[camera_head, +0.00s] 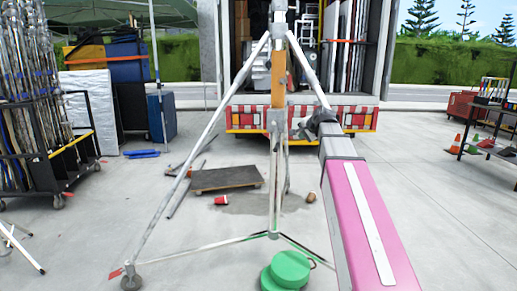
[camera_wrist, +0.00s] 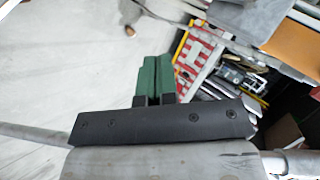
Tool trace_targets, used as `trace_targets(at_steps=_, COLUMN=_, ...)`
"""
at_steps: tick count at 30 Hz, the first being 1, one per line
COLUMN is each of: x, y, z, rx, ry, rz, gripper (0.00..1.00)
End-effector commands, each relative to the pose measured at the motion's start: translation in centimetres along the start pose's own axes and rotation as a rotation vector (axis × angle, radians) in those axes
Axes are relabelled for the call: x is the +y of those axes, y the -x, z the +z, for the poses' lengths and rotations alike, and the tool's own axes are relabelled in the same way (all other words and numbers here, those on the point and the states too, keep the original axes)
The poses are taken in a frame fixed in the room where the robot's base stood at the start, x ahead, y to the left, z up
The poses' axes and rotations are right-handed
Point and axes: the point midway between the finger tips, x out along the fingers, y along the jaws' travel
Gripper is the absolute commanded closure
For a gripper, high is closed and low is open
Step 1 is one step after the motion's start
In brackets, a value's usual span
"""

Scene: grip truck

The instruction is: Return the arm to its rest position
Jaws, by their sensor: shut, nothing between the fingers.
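My arm, with its pink and white link, reaches forward from the lower right in the head view. Its dark end, where my gripper (camera_head: 321,118) is, lies beside the right upper leg of a tall metal stand (camera_head: 276,160). I cannot tell whether they touch. In the wrist view my gripper (camera_wrist: 156,66) shows two green fingers side by side, shut and empty. A grey metal tube (camera_wrist: 35,132) runs behind the gripper's black body at the lower left.
The open truck (camera_head: 245,116) stands behind the stand. A low dolly (camera_head: 226,178) and green round weights (camera_head: 287,270) are on the floor. A loaded rack cart (camera_head: 75,150) is at left, a table (camera_head: 488,148) and cones (camera_head: 455,144) at right. The right floor is mostly clear.

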Motion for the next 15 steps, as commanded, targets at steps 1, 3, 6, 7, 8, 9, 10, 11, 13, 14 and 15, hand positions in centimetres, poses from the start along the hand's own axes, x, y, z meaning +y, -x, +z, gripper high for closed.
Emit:
trace_targets(at_steps=1, x=2.3, y=-1.1, z=1.4, rx=-0.016, ry=0.03, rz=0.037, gripper=1.0)
trace_targets(at_steps=3, x=5.0, y=-2.4, z=2.9, rx=-0.039, ry=0.079, rz=0.086, gripper=1.0)
trace_targets(at_steps=6, x=8.8, y=-4.1, z=5.0, rx=-0.073, ry=0.149, rz=0.153, gripper=1.0)
trace_targets(at_steps=7, x=9.9, y=-4.5, z=5.7, rx=-0.085, ry=0.169, rz=0.174, gripper=1.0)
trace_targets(at_steps=8, x=11.1, y=-4.9, z=6.3, rx=-0.097, ry=0.191, rz=0.193, gripper=1.0)
trace_targets(at_steps=9, x=12.6, y=-5.5, z=7.2, rx=-0.113, ry=0.219, rz=0.219, gripper=1.0)
trace_targets(at_steps=10, x=13.7, y=-5.8, z=7.9, rx=-0.126, ry=0.239, rz=0.237, gripper=1.0)
trace_targets(at_steps=11, x=14.9, y=-6.2, z=8.6, rx=-0.14, ry=0.262, rz=0.257, gripper=1.0)
trace_targets(at_steps=13, x=17.5, y=-6.8, z=10.2, rx=-0.173, ry=0.31, rz=0.301, gripper=1.0)
trace_targets(at_steps=14, x=18.6, y=-7.1, z=10.9, rx=-0.187, ry=0.333, rz=0.319, gripper=1.0)
trace_targets(at_steps=15, x=20.1, y=-7.4, z=11.8, rx=-0.208, ry=0.36, rz=0.342, gripper=1.0)
